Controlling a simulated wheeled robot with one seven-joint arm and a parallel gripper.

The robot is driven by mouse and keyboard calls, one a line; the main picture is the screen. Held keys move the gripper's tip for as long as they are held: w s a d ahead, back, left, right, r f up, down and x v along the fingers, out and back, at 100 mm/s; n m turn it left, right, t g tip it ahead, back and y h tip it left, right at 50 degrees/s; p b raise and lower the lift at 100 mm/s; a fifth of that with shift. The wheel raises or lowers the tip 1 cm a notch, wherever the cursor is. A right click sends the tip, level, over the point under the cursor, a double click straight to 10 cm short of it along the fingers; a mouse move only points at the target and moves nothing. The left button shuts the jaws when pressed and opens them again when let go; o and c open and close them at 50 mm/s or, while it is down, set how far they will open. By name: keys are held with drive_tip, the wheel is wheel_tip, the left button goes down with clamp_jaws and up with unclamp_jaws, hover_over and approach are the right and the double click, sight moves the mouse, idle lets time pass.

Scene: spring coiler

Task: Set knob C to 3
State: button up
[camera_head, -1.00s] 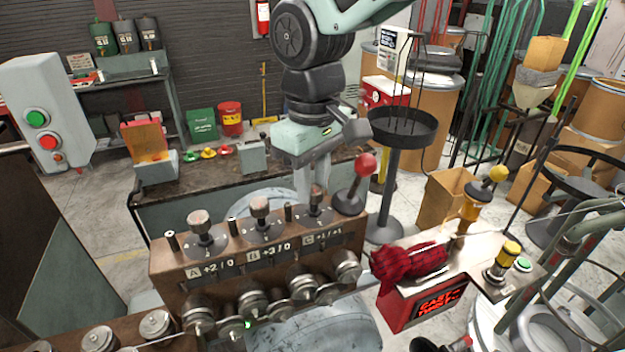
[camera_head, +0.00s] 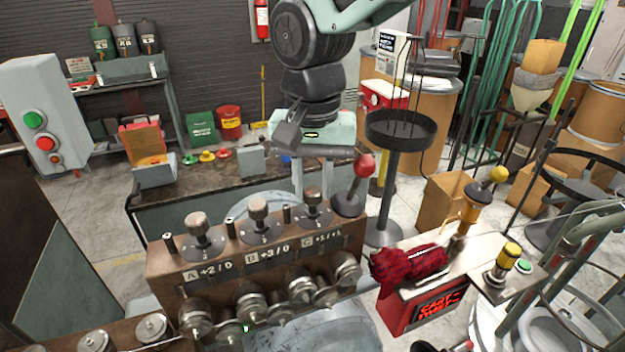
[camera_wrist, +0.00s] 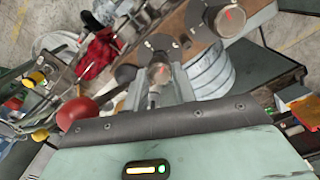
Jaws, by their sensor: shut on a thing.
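Knob C (camera_head: 313,196) is the rightmost of three round metal knobs on the brown block, above a label that seems to read "C +1/+1". My gripper (camera_head: 312,184) points down from above and is shut on knob C, with a finger on each side. The dial figures around knob C are too small or covered to read.
Knob B (camera_head: 259,212) and knob A (camera_head: 197,225) stand to the left on the same block. A red-balled lever (camera_head: 364,166) stands close on the right. Metal rollers (camera_head: 250,300) line the block's front. A red rag (camera_head: 408,263) lies on the red box.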

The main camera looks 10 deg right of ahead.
sight(314, 189)
drive_tip(key=m, duration=0.5)
drive_tip(key=shift+r+m, duration=0.1)
drive_tip(key=shift+m, duration=0.3)
idle(0.4)
drive_tip(key=o, duration=1)
wheel_tip(314, 189, up, 17)
drive_tip(key=b, duration=0.2)
drive_tip(key=shift+r+b, duration=0.15)
drive_tip(key=shift+b, duration=0.15)
